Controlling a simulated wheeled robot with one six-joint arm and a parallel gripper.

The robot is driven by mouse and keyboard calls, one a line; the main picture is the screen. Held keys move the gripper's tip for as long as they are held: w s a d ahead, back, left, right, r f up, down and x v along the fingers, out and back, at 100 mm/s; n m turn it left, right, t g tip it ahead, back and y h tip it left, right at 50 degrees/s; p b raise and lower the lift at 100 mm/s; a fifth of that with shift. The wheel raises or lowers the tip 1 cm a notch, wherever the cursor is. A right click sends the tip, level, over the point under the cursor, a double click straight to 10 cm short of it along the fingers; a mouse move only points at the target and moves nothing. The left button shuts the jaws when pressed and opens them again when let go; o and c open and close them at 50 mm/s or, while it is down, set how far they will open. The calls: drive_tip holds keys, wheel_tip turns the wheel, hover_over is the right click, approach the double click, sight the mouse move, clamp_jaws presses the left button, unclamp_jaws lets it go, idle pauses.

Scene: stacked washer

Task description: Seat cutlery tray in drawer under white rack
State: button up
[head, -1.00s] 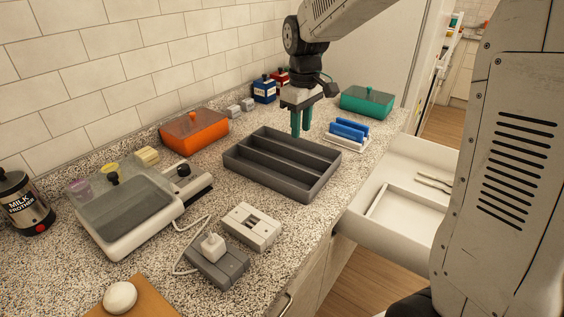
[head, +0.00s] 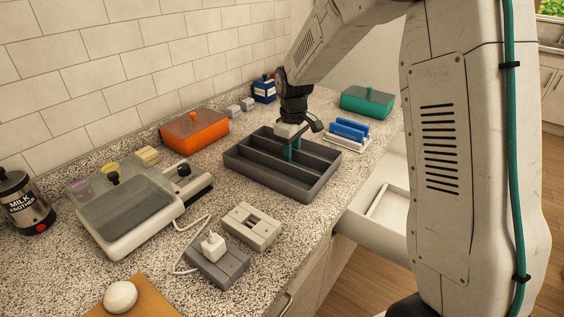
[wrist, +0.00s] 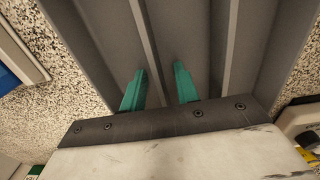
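The dark grey cutlery tray (head: 240,173) lies on the speckled counter, with long compartments. It also fills the wrist view (wrist: 88,40). My gripper (head: 293,152) is low over the tray. Its teal fingers (wrist: 160,78) are apart, one on each side of a tray divider (wrist: 148,45); I cannot tell whether they touch it. The white rack (head: 346,142) holds blue items on the counter beyond the tray. The open white drawer (head: 368,232) is at the right, below the counter edge; my arm hides much of its inside.
An orange box (head: 194,131) and small grey blocks stand behind the tray. A teal box (head: 367,102) is beyond the rack. A white socket block (head: 251,226) and grey plug block (head: 217,266) with a cord lie in front. A lidded appliance (head: 127,212) stands left.

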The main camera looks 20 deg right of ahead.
clamp_jaws()
